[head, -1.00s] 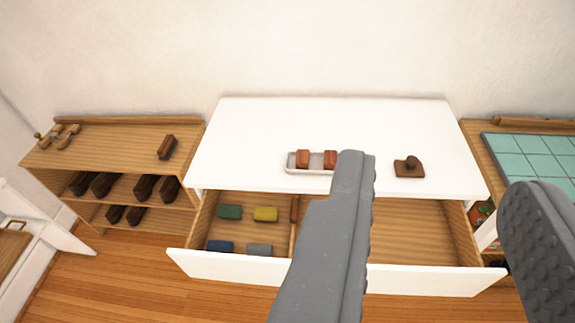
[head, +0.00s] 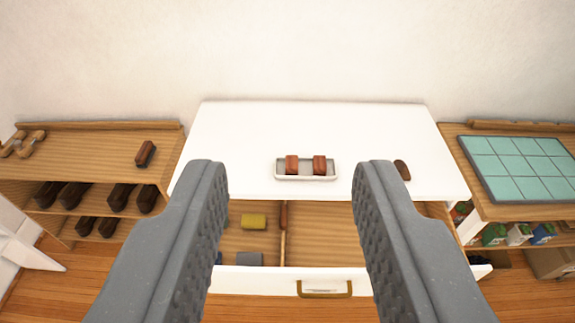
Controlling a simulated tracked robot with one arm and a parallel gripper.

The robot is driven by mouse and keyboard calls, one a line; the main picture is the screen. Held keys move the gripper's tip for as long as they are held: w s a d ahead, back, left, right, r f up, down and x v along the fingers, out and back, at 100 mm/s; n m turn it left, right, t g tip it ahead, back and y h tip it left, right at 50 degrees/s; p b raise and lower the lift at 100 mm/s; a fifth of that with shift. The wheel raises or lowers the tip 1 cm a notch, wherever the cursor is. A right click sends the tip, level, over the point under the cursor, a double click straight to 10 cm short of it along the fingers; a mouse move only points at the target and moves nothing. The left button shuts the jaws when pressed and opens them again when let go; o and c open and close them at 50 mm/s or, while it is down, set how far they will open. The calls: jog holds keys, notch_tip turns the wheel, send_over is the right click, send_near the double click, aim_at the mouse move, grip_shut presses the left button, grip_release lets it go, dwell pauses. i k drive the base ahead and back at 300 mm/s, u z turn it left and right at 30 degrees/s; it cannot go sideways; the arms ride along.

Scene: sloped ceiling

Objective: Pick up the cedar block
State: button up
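Two reddish-brown blocks, the left one (head: 292,164) and the right one (head: 319,165), stand side by side in a small white tray (head: 305,177) on the white dresser top. They look like wood; I cannot tell which of them is the cedar block. My gripper (head: 291,168) is open and empty. Its two grey fingers are spread wide and frame the tray in the picture, nearer to the camera than the tray. The right finger hides part of a brown object (head: 402,170) on the dresser.
A wooden shelf (head: 80,150) with dark shoes and a brush (head: 145,153) stands left. A teal tiled mat (head: 520,165) lies at right.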

aim_at(291, 161)
jog(key=i, duration=1)
jog(key=z, duration=0.05)
